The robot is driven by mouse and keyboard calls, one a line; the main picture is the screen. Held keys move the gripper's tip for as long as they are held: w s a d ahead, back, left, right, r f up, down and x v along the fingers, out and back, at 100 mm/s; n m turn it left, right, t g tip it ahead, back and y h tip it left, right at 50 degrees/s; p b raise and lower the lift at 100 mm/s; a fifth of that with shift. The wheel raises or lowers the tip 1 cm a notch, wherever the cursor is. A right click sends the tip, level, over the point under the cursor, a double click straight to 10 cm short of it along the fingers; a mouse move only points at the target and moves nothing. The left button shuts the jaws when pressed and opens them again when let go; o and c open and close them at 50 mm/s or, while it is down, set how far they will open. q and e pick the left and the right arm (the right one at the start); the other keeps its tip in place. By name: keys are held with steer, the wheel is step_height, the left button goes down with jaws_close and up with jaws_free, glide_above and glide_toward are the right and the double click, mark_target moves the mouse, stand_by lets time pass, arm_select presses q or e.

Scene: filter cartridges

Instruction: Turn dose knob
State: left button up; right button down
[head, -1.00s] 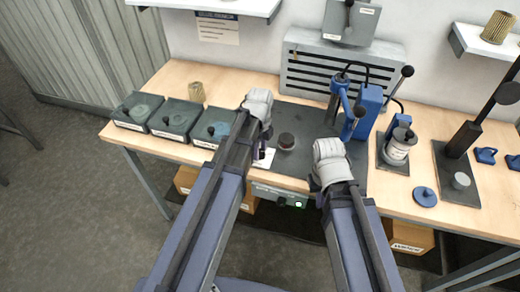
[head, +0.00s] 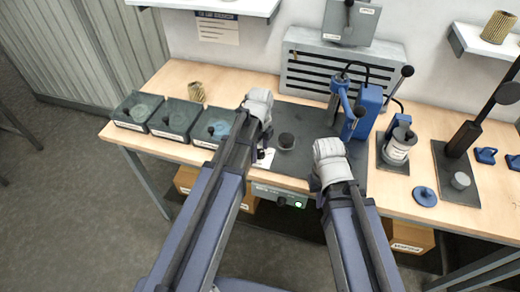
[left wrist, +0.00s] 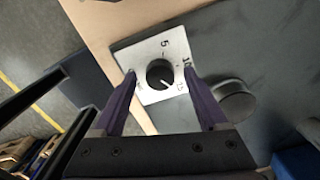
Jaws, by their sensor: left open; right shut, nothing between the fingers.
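The dose knob (left wrist: 160,73) is a round black knob on a white square dial plate (left wrist: 149,50) with printed numbers, among them 5 and 10. Its pale pointer mark points to the lower right in the left wrist view. My left gripper (left wrist: 160,75) is open, with one purple finger on each side of the knob; I cannot tell whether they touch it. In the head view my left gripper (head: 262,150) is over the plate (head: 266,158), and the knob is mostly hidden there. My right gripper (head: 318,196) is shut and empty by the bench's front edge, its fingertips largely hidden.
A dark round cylinder (head: 286,141) stands on the dark mat (head: 300,117), right of the dial plate. A blue press (head: 364,110) stands behind my right arm. Three dark trays (head: 174,118) line the left bench. A green light (head: 298,205) glows on the front panel.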

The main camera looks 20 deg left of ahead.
mark_target(260, 152)
arm_select(q)
steer(key=shift+r, duration=0.1)
step_height(260, 152, up, 8)
steer(key=p, duration=0.8)
steer(key=shift+f, duration=0.2)
steer(key=s+d+n+y, duration=0.1)
steer(key=s+d+n, duration=0.9)
steer(key=s+n, duration=0.4)
steer(key=n, duration=0.3)
steer(key=shift+s+d+n, duration=0.25)
steer(key=shift+s+n, duration=0.05)
steer(key=shift+n, duration=0.1)
